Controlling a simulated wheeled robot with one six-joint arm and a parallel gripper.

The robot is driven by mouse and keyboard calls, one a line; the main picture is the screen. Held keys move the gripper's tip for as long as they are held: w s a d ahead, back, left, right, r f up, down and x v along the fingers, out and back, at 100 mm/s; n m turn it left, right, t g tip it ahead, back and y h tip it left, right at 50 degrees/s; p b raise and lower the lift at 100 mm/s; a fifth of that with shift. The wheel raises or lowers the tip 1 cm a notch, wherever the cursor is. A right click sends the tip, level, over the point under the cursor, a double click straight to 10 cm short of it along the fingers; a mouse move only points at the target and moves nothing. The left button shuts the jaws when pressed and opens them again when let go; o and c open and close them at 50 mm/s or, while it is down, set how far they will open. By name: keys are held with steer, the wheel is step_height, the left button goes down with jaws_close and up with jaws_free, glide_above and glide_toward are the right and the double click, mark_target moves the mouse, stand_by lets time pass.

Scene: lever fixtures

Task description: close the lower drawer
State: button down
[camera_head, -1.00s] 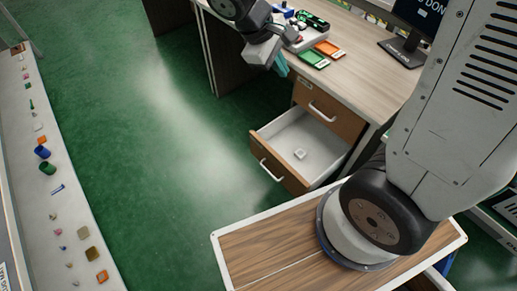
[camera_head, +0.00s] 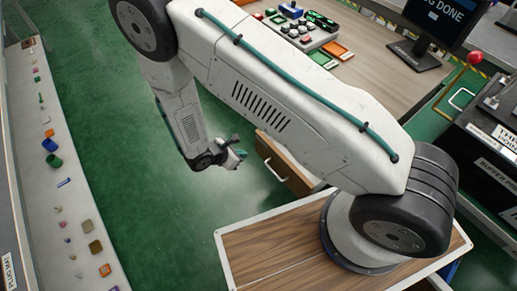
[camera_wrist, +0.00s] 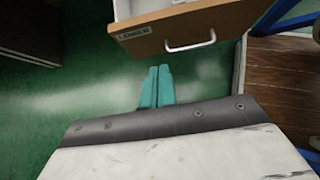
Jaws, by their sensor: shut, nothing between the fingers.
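The lower drawer's brown front (camera_head: 290,158) with its pale bar handle (camera_head: 275,173) stands out from the desk. My arm hides most of its inside and the upper drawer in the head view. In the wrist view the drawer front (camera_wrist: 215,24) spans the top, with its handle (camera_wrist: 191,44), a label at its left and white inside wall behind it. My gripper (camera_head: 240,153) is to the left of the drawer front in the head view. In the wrist view my gripper (camera_wrist: 160,70) shows two teal fingers together, empty, pointing toward the front, apart from it in the picture.
The wooden desk top (camera_head: 385,85) carries trays, a button box and a monitor (camera_head: 440,25). A wood-topped platform with a white rim (camera_head: 265,250) is below. A long pale shelf of small items (camera_head: 55,170) runs along the left. Green floor between is clear.

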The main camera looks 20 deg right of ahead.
glide_toward(270, 149)
step_height(270, 149, down, 4)
steer(key=d, duration=0.1)
steer(key=w+d, duration=0.1)
steer(key=d, duration=0.1)
steer(key=shift+w, duration=0.1)
steer(key=shift+w+d, duration=0.15)
steer(key=shift+d, duration=0.2)
